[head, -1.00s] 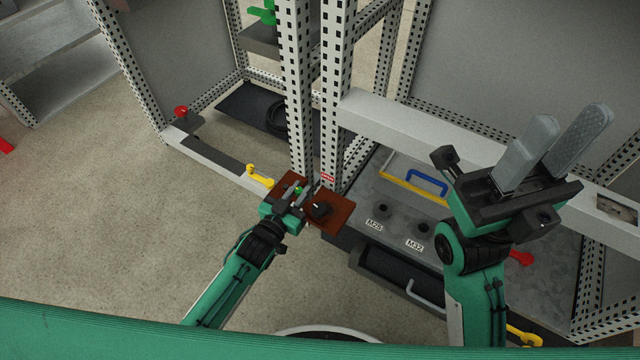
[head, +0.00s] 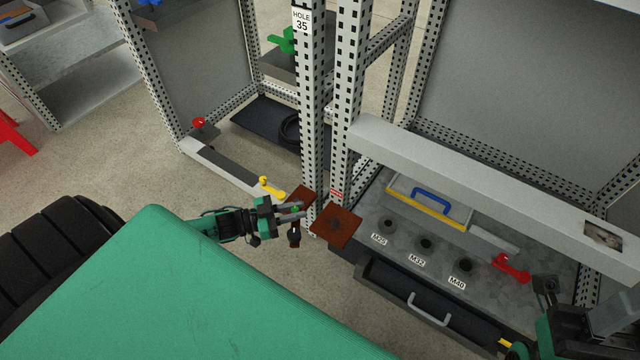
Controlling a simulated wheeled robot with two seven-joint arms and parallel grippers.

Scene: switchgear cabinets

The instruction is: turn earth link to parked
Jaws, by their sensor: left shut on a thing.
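My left gripper (head: 292,211) comes in from the left and is shut at a small link by the foot of the cabinet posts. A small green spot shows at its jaws. A dark, knobbed piece (head: 294,237), apparently the free end of the earth link, points down toward the front, below the jaws. A left brown plate (head: 301,194) lies behind the gripper, partly hidden. The right brown plate (head: 336,228) is clear, with a dark mark at its middle. My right gripper (head: 612,322) is at the lower right, mostly cut off by the frame; its jaws are unclear.
Perforated posts (head: 313,120) stand just behind the plates. A yellow handle (head: 270,187) is close to the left gripper. To the right are a blue-handled tray (head: 432,198), holes labelled M25, M32 and M40, a red lever (head: 512,268) and a drawer handle (head: 428,311).

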